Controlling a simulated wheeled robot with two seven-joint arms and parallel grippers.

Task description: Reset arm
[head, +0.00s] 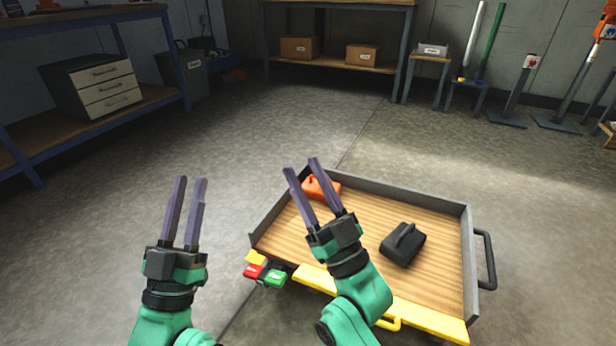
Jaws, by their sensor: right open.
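My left gripper (191,180) points up and away over bare floor, left of the cart. Its two dark fingers are apart with nothing between them. My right gripper (302,166) is above the left part of a flat cart (345,222) with a wooden bed and grey rims. Its fingers are apart and hold nothing. They partly cover an orange object (322,187) in the cart's far left corner. A black case-like object with a handle (403,244) sits on the bed to the right.
Red, yellow and green blocks (265,270) are at the cart's near left corner. The cart has a yellow front edge (430,318) and a dark side handle (487,260). Shelving (95,120) stands left, a workbench (340,65) behind. Sign posts (518,90) stand far right. Floor between is clear.

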